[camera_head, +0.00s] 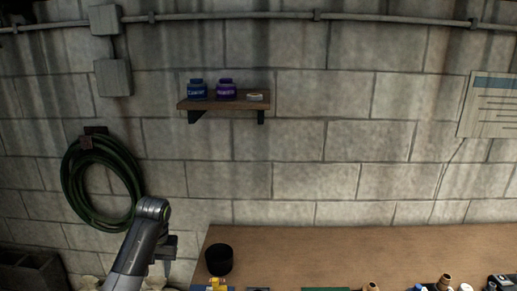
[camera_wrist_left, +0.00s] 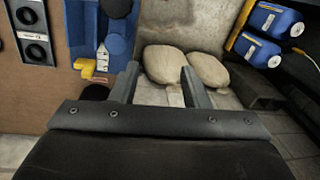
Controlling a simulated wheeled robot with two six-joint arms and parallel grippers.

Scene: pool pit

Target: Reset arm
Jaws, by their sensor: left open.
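My left arm rises from the bottom left in the head view, with its gripper (camera_head: 168,254) beside the left edge of the wooden table. In the left wrist view the two fingers of my left gripper (camera_wrist_left: 160,88) stand apart with nothing held between them. Two pale sacks (camera_wrist_left: 200,68) lie beyond the fingers. My right gripper does not show in either view.
The table (camera_head: 360,252) bears a black cup (camera_head: 219,260) near its left edge and several small items along the front. A wall shelf (camera_head: 225,104) holds jars. A green hose (camera_head: 72,190) hangs at left. Blue canisters (camera_wrist_left: 275,22) stand top right in the wrist view.

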